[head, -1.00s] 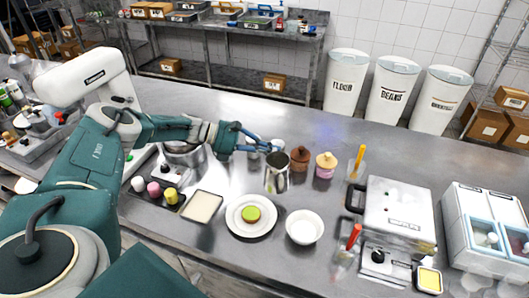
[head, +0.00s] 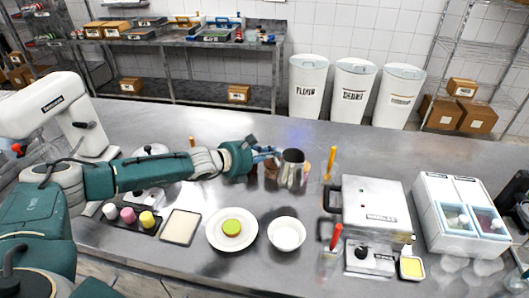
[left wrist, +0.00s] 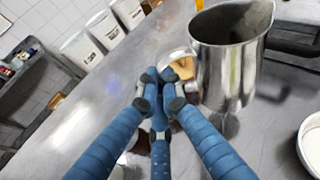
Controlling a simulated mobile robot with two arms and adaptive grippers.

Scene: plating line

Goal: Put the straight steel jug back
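The fingers partly hide the handle. My right gripper is not in view.
A plate (head: 218,242) with a green-topped item and a white bowl (head: 286,235) are in front. A press-like appliance (head: 372,208) and an orange-handled tool (head: 331,162) are to the right. The jars behind the jug are mostly hidden.

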